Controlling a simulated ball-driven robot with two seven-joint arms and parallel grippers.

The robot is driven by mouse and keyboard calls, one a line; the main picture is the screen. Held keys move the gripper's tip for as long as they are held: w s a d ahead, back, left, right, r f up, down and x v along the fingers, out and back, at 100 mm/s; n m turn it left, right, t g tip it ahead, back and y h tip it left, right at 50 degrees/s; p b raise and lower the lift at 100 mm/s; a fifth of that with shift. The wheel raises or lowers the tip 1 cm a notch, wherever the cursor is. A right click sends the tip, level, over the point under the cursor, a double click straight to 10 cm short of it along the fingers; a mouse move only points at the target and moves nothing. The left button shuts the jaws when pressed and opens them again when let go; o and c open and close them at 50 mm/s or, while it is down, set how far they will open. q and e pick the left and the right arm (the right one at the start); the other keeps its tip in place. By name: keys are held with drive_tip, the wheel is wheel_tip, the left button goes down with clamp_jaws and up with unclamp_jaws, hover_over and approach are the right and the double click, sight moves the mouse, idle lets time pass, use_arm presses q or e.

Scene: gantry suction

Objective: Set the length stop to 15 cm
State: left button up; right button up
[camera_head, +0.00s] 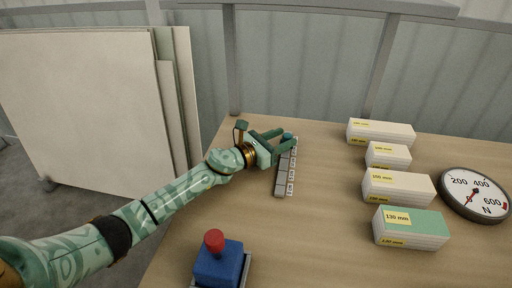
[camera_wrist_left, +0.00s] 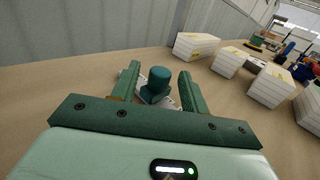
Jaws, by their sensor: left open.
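The length stop is a narrow grey scale strip (camera_head: 286,175) with small marked steps, lying on the table. A teal knob (camera_head: 288,137) stands at its far end; in the left wrist view the knob (camera_wrist_left: 157,83) is a round-topped cylinder between the fingers. My left gripper (camera_head: 284,138) is open, its two fingers on either side of the knob; in the left wrist view the gripper (camera_wrist_left: 157,80) shows a gap on both sides of the knob. The marks on the strip are too small to read. My right gripper is not in view.
Several labelled blocks stand on the right, among them a green-topped one (camera_head: 412,225) marked 130 mm. A blue box with a red button (camera_head: 217,259) stands at the front left. Large pale panels (camera_head: 90,105) lean at left.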

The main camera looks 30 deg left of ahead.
use_arm(q)
drive_tip(key=p+v, duration=0.1)
drive_tip(key=v, duration=1.3)
drive_tip(key=shift+r, duration=0.1)
